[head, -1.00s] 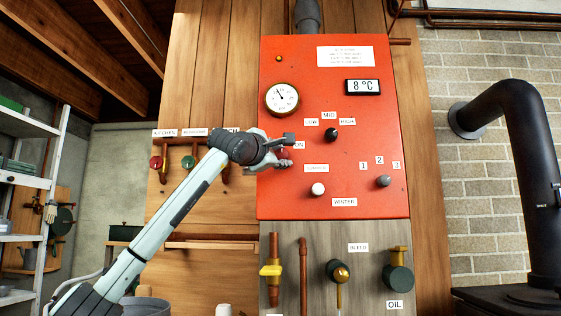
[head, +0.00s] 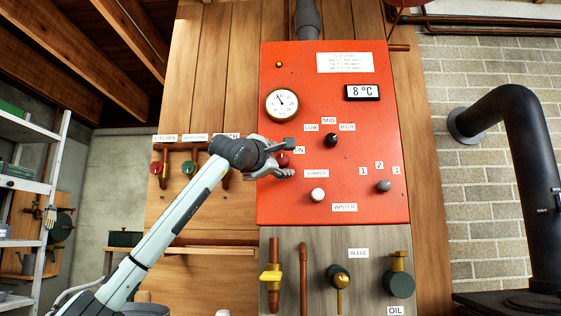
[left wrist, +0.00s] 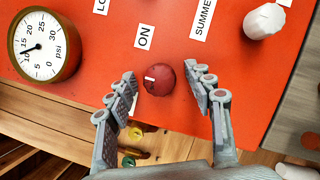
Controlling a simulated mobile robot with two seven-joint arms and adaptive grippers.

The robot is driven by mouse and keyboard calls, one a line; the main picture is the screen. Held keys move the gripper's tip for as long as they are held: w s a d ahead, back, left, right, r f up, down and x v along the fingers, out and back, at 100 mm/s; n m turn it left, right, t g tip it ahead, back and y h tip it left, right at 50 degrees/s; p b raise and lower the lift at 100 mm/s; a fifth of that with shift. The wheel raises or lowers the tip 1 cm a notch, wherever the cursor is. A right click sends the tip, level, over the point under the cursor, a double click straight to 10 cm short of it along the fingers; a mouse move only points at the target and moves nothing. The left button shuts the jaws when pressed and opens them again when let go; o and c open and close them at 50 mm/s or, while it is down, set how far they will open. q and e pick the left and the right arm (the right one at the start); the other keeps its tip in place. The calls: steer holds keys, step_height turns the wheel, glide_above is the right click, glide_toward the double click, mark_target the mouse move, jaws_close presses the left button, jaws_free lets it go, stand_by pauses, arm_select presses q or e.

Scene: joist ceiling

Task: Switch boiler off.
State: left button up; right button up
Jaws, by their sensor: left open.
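The boiler panel (head: 340,214) is a red board on a wooden wall. A round dark-red knob (head: 283,160) sits near its left edge, below an "ON" label (head: 299,150). My left gripper (head: 290,158) is open at this knob. In the left wrist view, the red knob (left wrist: 160,82) lies between the fingertips of my left gripper (left wrist: 162,74), with a gap on both sides. A short white mark shows on the knob. The "ON" label (left wrist: 144,37) is beside it; another white label (left wrist: 134,103) is mostly hidden behind a finger. My right gripper is out of view.
A pressure gauge (head: 282,104), a black knob (head: 331,140), a white knob (head: 318,194) and a grey knob (head: 383,186) share the panel. Valves and pipes (head: 303,280) are below it. A black stovepipe (head: 540,180) stands at right, metal shelves (head: 44,187) at left.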

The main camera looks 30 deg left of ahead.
arm_select(q)
steer(key=v, duration=1.2)
